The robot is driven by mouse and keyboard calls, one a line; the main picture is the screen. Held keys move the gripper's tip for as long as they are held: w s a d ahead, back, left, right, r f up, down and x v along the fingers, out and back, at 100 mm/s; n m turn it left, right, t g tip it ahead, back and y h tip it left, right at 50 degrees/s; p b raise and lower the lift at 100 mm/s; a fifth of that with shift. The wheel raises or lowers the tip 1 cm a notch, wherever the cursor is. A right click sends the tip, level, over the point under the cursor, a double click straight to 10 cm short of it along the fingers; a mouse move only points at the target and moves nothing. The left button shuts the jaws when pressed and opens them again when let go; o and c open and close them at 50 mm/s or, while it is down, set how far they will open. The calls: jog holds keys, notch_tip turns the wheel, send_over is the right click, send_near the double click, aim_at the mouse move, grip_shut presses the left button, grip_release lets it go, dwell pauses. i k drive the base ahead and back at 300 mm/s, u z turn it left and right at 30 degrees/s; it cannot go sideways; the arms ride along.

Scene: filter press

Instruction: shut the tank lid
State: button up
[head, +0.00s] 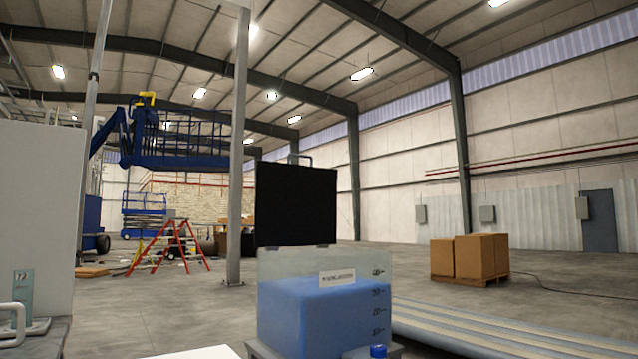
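The tank (320,305) stands at the lower middle of the head view. It is a translucent box holding blue liquid, with level marks and a white label on its front. Its black lid (296,205) stands upright above the far edge, so the tank is open. A small handle (298,159) shows at the lid's top edge. My gripper is not in view.
A small blue cap (378,351) sits in front of the tank. A ribbed mat or platform (500,330) lies to the right. A white panel (35,215) stands at left. Boxes on a pallet (470,257), a red ladder (172,245) and a steel post (238,150) are farther back.

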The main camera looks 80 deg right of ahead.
aim_at(296, 205)
jog(key=z, duration=2.15)
jog(key=i, duration=0.65)
jog(key=z, duration=0.25)
